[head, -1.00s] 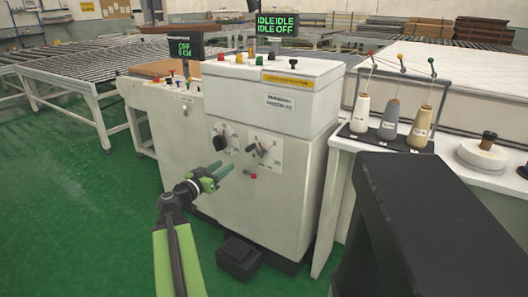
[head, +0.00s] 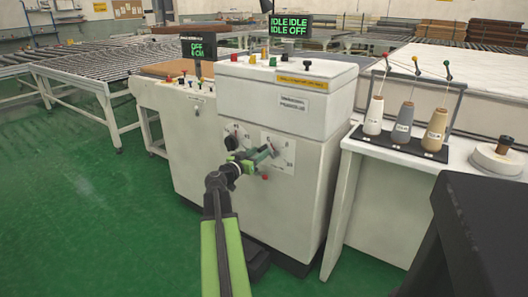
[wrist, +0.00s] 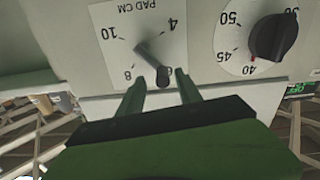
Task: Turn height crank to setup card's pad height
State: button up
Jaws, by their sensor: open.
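The height crank (wrist: 153,62) is a dark arm with a round black knob, on a white plate (wrist: 108,14) marked PAD CM. The plate shows 4, 8 and 10, upside down in the wrist view; the knob covers part of another number at the bottom. My gripper (wrist: 160,82) is open, one green finger on each side of the knob; I cannot tell if either touches it. In the head view my gripper (head: 262,154) is in front of the dial plate (head: 286,142) and hides part of the crank. I cannot pick out a setup card for certain.
A second dial (wrist: 272,37) with a black knob and a red mark is beside the crank plate. A small display (head: 197,46) reads OFF, with a blurred line below. Thread cones (head: 404,122) stand on a side table. A dark block (head: 480,230) fills the lower right.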

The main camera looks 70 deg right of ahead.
jog(key=shift+d, duration=0.9)
jog(key=shift+s, duration=0.1)
grip_shut()
jog(key=shift+s+d, duration=0.2)
jog(key=shift+d, duration=0.05)
jog(key=shift+w+a+f, duration=0.1)
jog(key=shift+w+a, duration=0.1)
jog(key=shift+a, duration=0.1)
